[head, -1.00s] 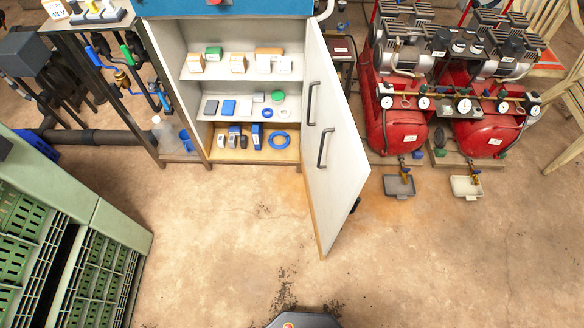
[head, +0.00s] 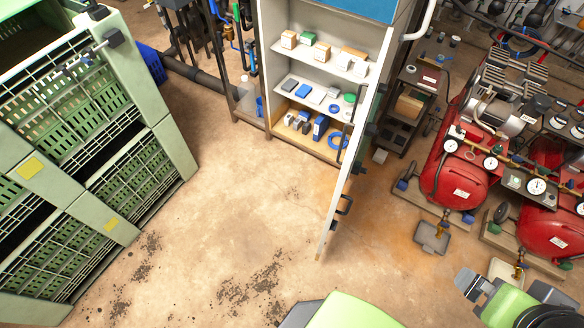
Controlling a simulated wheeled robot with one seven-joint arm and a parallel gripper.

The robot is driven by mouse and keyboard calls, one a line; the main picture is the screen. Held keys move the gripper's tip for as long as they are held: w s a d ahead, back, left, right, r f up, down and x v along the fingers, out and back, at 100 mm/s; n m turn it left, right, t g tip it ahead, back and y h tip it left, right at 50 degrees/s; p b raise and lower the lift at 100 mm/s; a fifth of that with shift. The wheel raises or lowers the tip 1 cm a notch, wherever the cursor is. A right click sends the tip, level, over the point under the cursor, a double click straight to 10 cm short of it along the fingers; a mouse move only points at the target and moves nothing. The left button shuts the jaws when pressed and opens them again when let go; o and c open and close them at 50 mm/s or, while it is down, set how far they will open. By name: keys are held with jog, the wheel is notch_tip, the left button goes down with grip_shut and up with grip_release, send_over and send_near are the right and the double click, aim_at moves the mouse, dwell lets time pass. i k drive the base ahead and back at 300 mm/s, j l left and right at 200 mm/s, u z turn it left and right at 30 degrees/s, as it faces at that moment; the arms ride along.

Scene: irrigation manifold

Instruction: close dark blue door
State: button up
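A tall cabinet stands at the back, with light grey walls (head: 270,60) and a blue panel (head: 368,8) at its top. Its door (head: 331,226) stands open, hinged on the cabinet's right side and reaching toward me. I see it almost edge-on. Its visible face is pale, with black handles on it; no dark blue shows on this face, and the other face is hidden. Part of my green and dark grey arm shows at the lower right. A grey block there (head: 473,284) may be my gripper, apart from the door; its fingers cannot be made out.
Shelves hold small boxes and a blue ring (head: 338,141). Green crates (head: 95,170) fill the left. Red compressor tanks (head: 455,180) and a grey tray (head: 432,237) stand right of the door. Concrete floor (head: 220,225) is clear in front of the cabinet.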

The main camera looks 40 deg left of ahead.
aim_at(349, 165)
jog(key=i+l+u, duration=0.15)
jog(key=u, duration=0.3)
jog(key=i+l+u, duration=0.2)
jog(key=u, duration=0.3)
jog(key=i+l+u, duration=0.15)
jog(key=u, duration=0.3)
jog(key=l+u, duration=0.45)
jog(key=j+u, duration=0.1)
jog(key=u, duration=0.35)
jog(key=j+u, duration=0.1)
jog(key=u, duration=0.35)
jog(key=i+u, duration=0.1)
jog(key=u, duration=0.35)
